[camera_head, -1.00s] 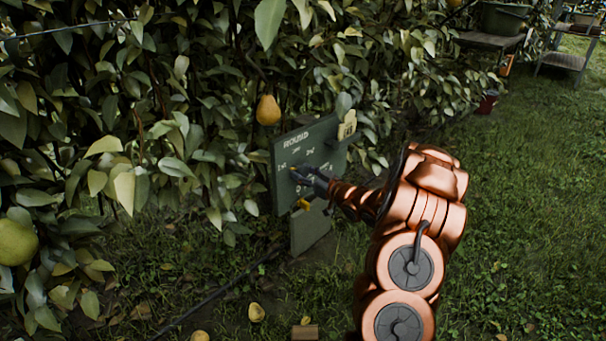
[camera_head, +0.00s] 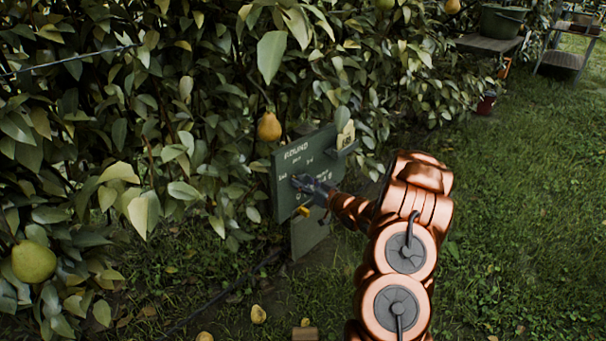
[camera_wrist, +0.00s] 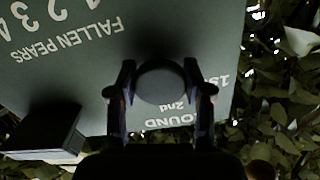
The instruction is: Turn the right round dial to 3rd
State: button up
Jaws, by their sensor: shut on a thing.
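The dark green board (camera_head: 287,160) with white lettering stands at the hedge in the head view; the top word reads ROUND. My gripper (camera_head: 302,188) reaches its face and hides the dial there. In the wrist view the board (camera_wrist: 70,85) appears upside down. A dark round dial (camera_wrist: 160,84) sits between the two fingers of my gripper (camera_wrist: 161,92), which is shut on its sides. The labels 1st and 2nd show to the right of and below the dial. The 3rd label and any pointer on the dial cannot be made out.
A dark block (camera_wrist: 45,130) juts from the board beside the gripper. FALLEN PEARS and a row of numbers are printed near it. A yellow piece (camera_head: 302,211) shows below my gripper. A pear (camera_head: 269,127) hangs close to the board's upper left. Open grass lies to the right.

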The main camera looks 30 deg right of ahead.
jog(key=m+p, duration=0.2)
jog(key=p, duration=0.2)
jog(key=m+p, duration=0.2)
jog(key=p, duration=0.3)
jog(key=shift+a+r+m, duration=0.15)
jog(key=shift+r+m, duration=0.15)
jog(key=shift+r, duration=0.05)
jog(key=m+p, duration=0.3)
jog(key=p, duration=0.1)
jog(key=shift+p, duration=0.35)
jog(key=shift+m+p, duration=0.7)
jog(key=shift+m, duration=0.3)
jog(key=m+p, duration=0.2)
jog(key=m, duration=0.4)
jog(key=shift+f, duration=0.1)
jog(key=m+p, duration=0.1)
jog(key=m, duration=0.5)
jog(key=o, duration=1.1)
jog(key=shift+o, duration=0.2)
